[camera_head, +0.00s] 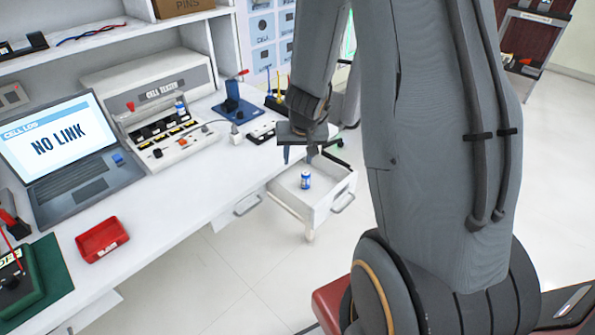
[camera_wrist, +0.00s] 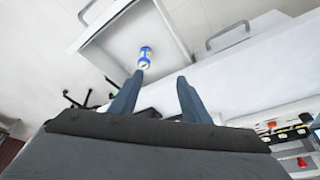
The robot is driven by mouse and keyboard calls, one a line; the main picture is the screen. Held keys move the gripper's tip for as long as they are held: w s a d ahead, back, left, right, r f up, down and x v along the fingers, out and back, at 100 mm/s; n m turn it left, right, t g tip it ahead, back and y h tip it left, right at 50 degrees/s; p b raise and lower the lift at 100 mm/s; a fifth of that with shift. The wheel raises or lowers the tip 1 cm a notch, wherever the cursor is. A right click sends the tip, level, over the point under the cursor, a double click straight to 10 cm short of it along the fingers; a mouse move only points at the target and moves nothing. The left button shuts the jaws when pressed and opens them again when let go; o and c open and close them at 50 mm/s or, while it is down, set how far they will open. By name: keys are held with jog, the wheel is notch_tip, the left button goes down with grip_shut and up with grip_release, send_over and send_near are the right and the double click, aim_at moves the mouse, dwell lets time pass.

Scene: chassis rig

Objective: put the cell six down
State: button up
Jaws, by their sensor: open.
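A small blue and white cell (camera_head: 305,180) stands upright inside the open white drawer (camera_head: 318,212) under the bench. It also shows in the wrist view (camera_wrist: 145,58), beyond my fingertips, with the drawer (camera_wrist: 108,22) around it. I cannot read a number on it. My gripper (camera_head: 298,155) is above the drawer's back left part, close to the bench edge. In the wrist view my gripper (camera_wrist: 158,82) has its two fingers apart with nothing between them. The cell is apart from the fingers.
The cell tester (camera_head: 165,105) on the bench has a blue cell (camera_head: 180,108) in it. A laptop (camera_head: 65,150) reads "NO LINK". A red tray (camera_head: 102,240) sits near the bench's front edge. A blue tool (camera_head: 235,105) stands behind my gripper. The floor beside the drawer is clear.

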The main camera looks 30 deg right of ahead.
jog(key=s+a+r+n+g, duration=0.1)
jog(key=s+a+r, duration=0.2)
jog(key=s, duration=0.3)
jog(key=s+a+r+n+g, duration=0.1)
jog(key=s+a+r, duration=0.2)
jog(key=s, duration=0.3)
jog(key=s+a+r+n+g+y, duration=0.1)
jog(key=s+a+r+n, duration=0.1)
jog(key=s+a+r, duration=0.2)
jog(key=shift+s+a, duration=0.7)
jog(key=shift+s, duration=0.5)
